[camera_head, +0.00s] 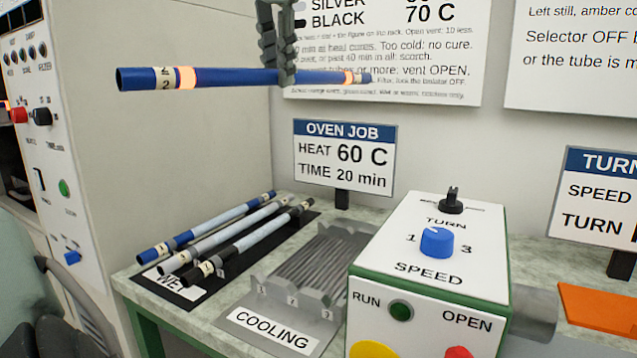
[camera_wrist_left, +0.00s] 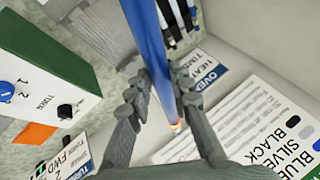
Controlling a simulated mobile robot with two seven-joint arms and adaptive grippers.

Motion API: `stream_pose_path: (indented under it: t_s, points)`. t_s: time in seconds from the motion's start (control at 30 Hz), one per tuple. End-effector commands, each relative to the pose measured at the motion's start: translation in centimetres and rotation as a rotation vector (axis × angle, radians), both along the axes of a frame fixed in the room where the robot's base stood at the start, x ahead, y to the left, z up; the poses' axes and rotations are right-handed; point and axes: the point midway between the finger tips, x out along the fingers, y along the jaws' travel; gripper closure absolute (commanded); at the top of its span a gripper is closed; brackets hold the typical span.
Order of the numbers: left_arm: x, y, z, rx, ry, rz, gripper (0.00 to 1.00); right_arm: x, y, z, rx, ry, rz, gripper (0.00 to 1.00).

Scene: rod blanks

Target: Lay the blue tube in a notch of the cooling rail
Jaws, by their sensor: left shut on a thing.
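My left gripper (camera_head: 284,76) is shut on the blue tube (camera_head: 230,78) near its middle and holds it roughly level, high above the bench. The tube has orange glowing bands near both ends and a white label marked 2 by its left end. In the left wrist view the blue tube (camera_wrist_left: 150,45) passes between the fingers (camera_wrist_left: 165,92). The grey cooling rail (camera_head: 287,290) lies on the bench below, with grooves and notches numbered 1, 2 and 3. No tube lies on it. My right gripper is not in view.
A wet rack (camera_head: 185,291) left of the rail holds three tubes: blue, silver and black. A white and green turning machine (camera_head: 440,245) stands close at the rail's right. The oven job sign (camera_head: 343,155) stands behind the rail. The oven (camera_head: 50,130) is at the left.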

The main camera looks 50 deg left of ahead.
Motion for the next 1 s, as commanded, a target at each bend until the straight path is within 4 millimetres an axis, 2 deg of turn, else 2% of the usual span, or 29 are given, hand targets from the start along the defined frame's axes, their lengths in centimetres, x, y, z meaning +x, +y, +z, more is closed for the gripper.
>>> stream_pose_path:
  t_s: [0.03, 0.2, 0.3, 0.4, 0.53, 0.67, 1.0]
  points:
    - [1.9, 1.4, -3.6, -0.003, 0.014, 0.037, 1.0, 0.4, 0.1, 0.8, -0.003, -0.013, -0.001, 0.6]
    - [6.7, 6.0, -12.1, -0.003, 0.01, 0.151, 1.0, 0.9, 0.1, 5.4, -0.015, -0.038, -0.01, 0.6]
    - [8.3, 8.2, -16.4, -0.003, 0.006, 0.2, 1.0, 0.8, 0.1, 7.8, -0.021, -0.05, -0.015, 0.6]
    - [9.3, 9.9, -19.7, -0.003, 0.003, 0.233, 1.0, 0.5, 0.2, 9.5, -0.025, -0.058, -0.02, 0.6]
    - [9.9, 11.0, -22.1, -0.002, -0.002, 0.255, 1.0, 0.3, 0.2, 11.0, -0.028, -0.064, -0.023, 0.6]
    - [10.2, 10.6, -23.4, 0.002, -0.001, 0.261, 1.0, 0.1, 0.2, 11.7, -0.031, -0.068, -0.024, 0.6]
    - [11.0, 3.3, -27.9, 0.003, 0.001, 0.257, 1.0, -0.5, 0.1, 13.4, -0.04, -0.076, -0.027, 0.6]
